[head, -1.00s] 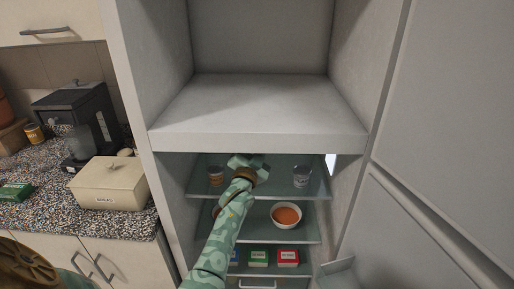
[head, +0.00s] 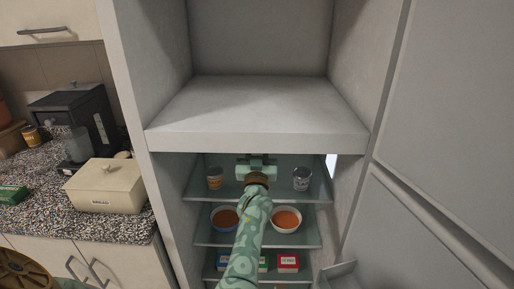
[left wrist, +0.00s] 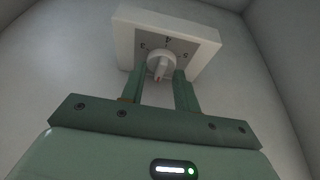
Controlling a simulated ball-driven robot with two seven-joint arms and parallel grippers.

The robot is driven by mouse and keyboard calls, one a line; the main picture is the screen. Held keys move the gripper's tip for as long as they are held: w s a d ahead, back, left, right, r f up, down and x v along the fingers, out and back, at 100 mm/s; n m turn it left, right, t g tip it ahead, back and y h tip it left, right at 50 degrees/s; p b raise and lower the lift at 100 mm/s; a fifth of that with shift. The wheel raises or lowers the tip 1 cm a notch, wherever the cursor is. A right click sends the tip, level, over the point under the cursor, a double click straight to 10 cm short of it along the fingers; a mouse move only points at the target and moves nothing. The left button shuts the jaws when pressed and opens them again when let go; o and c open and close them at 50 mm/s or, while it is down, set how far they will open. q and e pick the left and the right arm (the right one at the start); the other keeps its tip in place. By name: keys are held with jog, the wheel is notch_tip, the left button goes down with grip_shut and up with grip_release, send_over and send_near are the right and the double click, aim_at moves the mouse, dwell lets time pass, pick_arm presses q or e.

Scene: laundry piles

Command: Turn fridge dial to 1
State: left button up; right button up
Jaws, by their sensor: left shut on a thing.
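A red mark shows on the knob's lower part in the left wrist view. My left gripper (left wrist: 160,72) is shut on the dial, one green finger at each side. In the head view my left gripper (head: 257,162) is inside the open fridge (head: 325,190), above the top glass shelf, and the dial is hidden there. My right gripper is not in view.
Two cans (head: 215,178) (head: 302,179) stand on the top shelf at either side of my arm. Two bowls (head: 224,218) (head: 286,219) of orange food sit on the shelf below. Small boxes (head: 288,262) lie lower. The open door (head: 430,240) is at right, a counter with a bread box (head: 106,187) at left.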

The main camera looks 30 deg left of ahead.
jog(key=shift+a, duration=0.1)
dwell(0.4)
pick_arm(q)
jog(key=o, duration=0.9)
jog(key=shift+o, duration=0.4)
jog(key=shift+w+a, duration=0.1)
jog(key=shift+w, duration=0.05)
